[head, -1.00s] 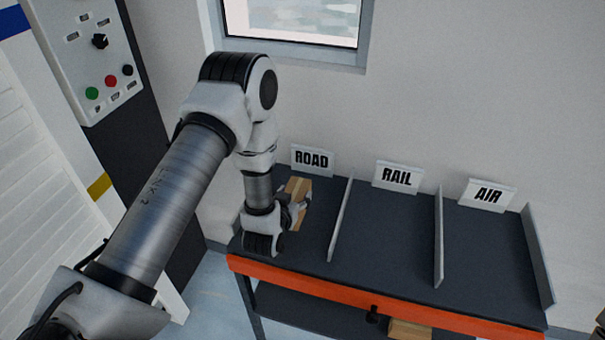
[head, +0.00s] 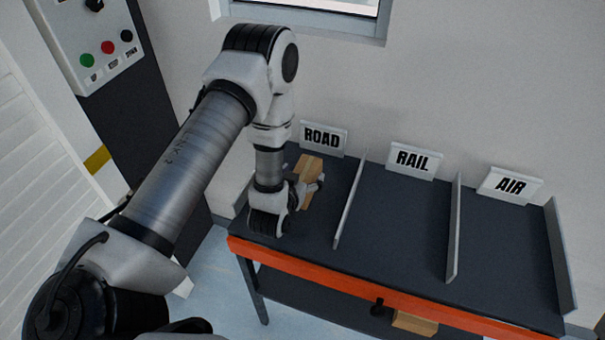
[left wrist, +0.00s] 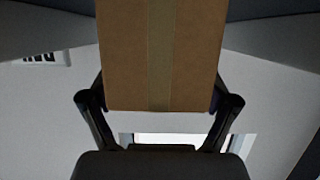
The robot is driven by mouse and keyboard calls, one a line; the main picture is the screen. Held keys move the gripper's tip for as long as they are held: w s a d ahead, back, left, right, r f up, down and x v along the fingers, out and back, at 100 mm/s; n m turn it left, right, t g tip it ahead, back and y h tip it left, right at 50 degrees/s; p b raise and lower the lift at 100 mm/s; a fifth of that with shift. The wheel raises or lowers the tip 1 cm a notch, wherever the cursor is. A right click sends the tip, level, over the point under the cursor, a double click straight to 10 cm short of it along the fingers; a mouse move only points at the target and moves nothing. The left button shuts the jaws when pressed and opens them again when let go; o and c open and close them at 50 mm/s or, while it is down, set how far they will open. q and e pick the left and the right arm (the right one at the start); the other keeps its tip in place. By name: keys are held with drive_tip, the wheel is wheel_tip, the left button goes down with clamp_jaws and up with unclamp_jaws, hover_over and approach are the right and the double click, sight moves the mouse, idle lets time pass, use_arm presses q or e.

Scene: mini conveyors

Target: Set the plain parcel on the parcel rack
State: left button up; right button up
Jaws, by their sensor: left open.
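The plain brown parcel (head: 311,168) with a lighter tape strip is on the rack (head: 400,220), in the left compartment marked ROAD (head: 322,138). My left gripper (head: 308,190) is at the parcel, on its near side, and is open. In the left wrist view the parcel (left wrist: 130,60) fills the top middle, between the spread fingers of the left gripper (left wrist: 160,98). The left wrist and fingers hide part of the parcel in the head view, and its underside is not visible. My right gripper is not in view.
Upright dividers (head: 348,203) separate the compartments. The RAIL (head: 412,160) and AIR (head: 510,185) compartments are empty. Another brown box (head: 414,323) shows below the orange front edge (head: 380,290). A control panel (head: 95,40) stands at the left.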

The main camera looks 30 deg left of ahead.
use_arm(q)
drive_tip(key=shift+s+d, duration=0.1)
drive_tip(key=shift+s, duration=0.1)
drive_tip(key=p+v, duration=0.3)
drive_tip(key=v, duration=0.8)
drive_tip(key=shift+s+r, duration=0.2)
drive_tip(key=shift+s, duration=0.05)
